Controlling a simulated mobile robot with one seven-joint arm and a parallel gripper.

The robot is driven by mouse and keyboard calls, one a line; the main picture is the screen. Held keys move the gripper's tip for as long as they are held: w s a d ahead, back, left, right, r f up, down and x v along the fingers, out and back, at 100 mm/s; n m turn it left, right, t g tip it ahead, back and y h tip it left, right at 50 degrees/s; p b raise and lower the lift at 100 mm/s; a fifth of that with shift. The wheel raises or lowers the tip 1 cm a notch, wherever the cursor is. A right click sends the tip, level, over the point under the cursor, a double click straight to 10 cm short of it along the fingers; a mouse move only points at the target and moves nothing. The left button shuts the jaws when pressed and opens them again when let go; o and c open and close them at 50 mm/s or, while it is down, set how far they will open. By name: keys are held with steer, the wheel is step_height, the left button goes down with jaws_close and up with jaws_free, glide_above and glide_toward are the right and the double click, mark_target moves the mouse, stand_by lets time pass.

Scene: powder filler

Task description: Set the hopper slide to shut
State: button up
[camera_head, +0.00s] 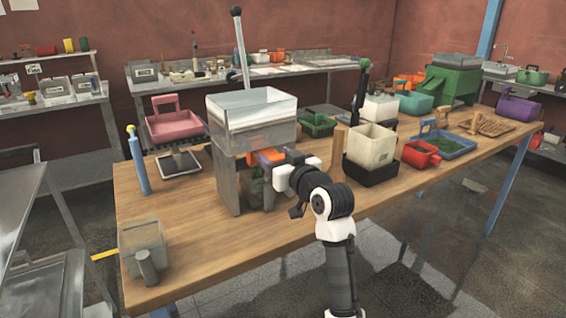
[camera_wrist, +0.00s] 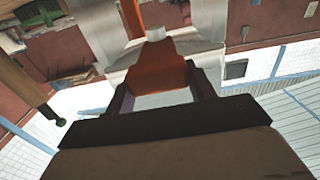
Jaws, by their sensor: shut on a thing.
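The powder filler's clear-walled metal hopper (camera_head: 252,122) stands on grey legs at the near middle of the wooden table. An orange slide (camera_head: 266,157) shows just under the hopper, at the side facing my arm. My gripper (camera_head: 278,163) is at this slide, below the hopper's lower edge. In the wrist view, the orange slide (camera_wrist: 157,66) lies between the two dark fingers, and my gripper is shut on it. The slide's inner end is hidden under the hopper, so I cannot tell how far in it sits.
A tall lever (camera_head: 240,45) rises behind the hopper. A cream bin (camera_head: 370,145) on a black base stands right of my gripper. A clear jug (camera_head: 143,248) stands at the table's near left corner. The table's front edge between jug and filler is clear.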

steer(key=shift+w+a, duration=0.4)
steer(key=shift+w, duration=0.15)
steer(key=o, duration=1.4)
steer(key=shift+w, duration=0.1)
steer(key=b+v, duration=0.3)
steer(key=v, duration=1)
steer(key=shift+s+d+b, duration=0.2)
steer(key=shift+s+b, duration=0.15)
steer(key=shift+s, duration=0.05)
